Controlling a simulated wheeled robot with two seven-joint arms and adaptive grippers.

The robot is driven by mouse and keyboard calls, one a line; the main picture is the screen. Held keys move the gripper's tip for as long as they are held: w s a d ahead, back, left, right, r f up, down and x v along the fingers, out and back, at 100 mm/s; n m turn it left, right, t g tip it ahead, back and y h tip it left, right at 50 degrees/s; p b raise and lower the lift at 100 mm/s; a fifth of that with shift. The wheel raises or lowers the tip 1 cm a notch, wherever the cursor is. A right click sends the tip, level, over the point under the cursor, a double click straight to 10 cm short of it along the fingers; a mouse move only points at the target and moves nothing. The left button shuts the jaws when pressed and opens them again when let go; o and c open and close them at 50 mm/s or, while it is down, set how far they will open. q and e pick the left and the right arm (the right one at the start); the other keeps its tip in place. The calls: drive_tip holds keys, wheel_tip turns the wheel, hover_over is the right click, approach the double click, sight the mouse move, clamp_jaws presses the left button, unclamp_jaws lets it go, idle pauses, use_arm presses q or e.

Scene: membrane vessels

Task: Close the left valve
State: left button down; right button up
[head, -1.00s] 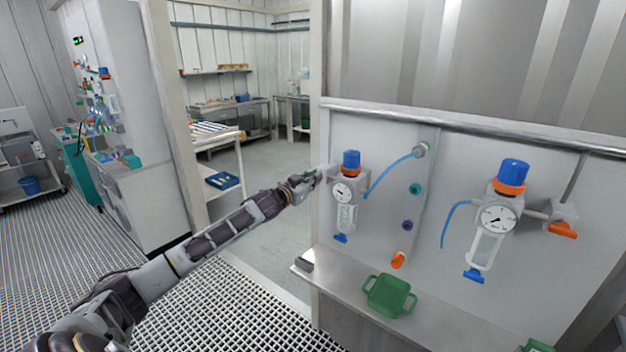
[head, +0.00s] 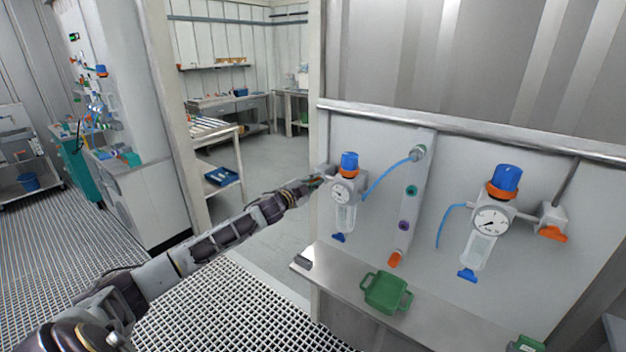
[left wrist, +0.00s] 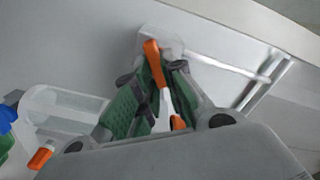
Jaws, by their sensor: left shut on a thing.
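The left valve has an orange handle (left wrist: 153,62) on a pale block (left wrist: 158,35), seen in the left wrist view. My left gripper (left wrist: 158,95) has its green-padded fingers on either side of this handle and is shut on it. In the head view my left gripper (head: 314,181) is at the left side of the left regulator, beside its round gauge (head: 340,192); it hides the valve handle there. The left regulator has a blue knob (head: 349,162) with an orange ring. My right gripper is not in view.
The right regulator (head: 490,220) has its own orange valve handle (head: 552,234) on the same panel. A green container (head: 386,292) sits on the metal shelf (head: 340,278) below. A blue hose (head: 385,180) runs beside the left regulator. A doorway opens left of the panel.

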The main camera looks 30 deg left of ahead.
use_arm(q)
drive_tip(key=m, duration=0.6)
drive_tip(key=shift+d+f+m+p, duration=0.15)
drive_tip(key=shift+f+m+p, duration=0.2)
drive_tip(key=shift+f+m, duration=0.05)
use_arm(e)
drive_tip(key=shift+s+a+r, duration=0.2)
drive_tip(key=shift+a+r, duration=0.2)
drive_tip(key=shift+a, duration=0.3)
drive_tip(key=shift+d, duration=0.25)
use_arm(q)
drive_tip(key=c, duration=1.5)
unclamp_jaws()
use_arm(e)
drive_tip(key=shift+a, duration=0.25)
use_arm(q)
drive_tip(key=shift+s, duration=0.15)
